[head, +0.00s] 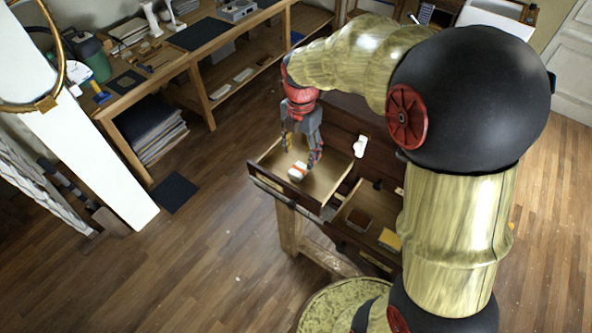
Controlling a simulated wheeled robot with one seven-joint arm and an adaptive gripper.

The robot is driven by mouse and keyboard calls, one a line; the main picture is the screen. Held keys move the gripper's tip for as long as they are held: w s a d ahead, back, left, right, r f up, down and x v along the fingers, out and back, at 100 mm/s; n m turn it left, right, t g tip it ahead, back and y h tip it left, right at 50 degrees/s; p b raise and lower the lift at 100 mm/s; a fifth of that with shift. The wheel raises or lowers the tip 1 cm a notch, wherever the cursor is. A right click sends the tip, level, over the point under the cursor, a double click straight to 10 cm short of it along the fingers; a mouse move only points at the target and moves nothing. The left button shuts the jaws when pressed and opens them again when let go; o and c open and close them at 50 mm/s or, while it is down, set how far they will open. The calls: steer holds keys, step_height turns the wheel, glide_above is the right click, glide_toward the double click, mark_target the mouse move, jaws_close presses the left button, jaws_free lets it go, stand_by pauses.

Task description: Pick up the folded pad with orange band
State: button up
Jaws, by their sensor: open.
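The folded pad with orange band (297,172) is a small white bundle with an orange strip across it. It lies in an open wooden drawer (333,178), towards the drawer's front. My gripper (301,150) hangs pointing down over this drawer, open, with a finger on either side and nothing visibly between them. The pad shows just below the fingertips; the right finger comes close to it in the picture. I cannot tell whether they touch or how much height separates them.
A second open drawer (345,219) to the right holds a brown block (358,219) and a yellow item (389,240). A white object (360,146) is behind the pad's drawer. A cluttered workbench (150,78) stands at the left. Open wooden floor (215,240) lies in front.

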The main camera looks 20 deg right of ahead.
mark_target(298, 169)
steer(key=shift+f, duration=0.95)
steer(key=f, duration=0.1)
steer(key=f+p, duration=0.1)
steer(key=f, duration=0.1)
steer(key=w+f, duration=0.1)
steer(key=f, duration=0.1)
steer(key=shift+a+p, duration=0.15)
steer(key=shift+p, duration=0.25)
steer(key=shift+s+f, duration=0.15)
steer(key=shift+f, duration=0.25)
steer(key=c, duration=0.4)
steer(key=c, duration=0.6)
steer(key=shift+o, duration=0.2)
steer(key=shift+r, duration=0.1)
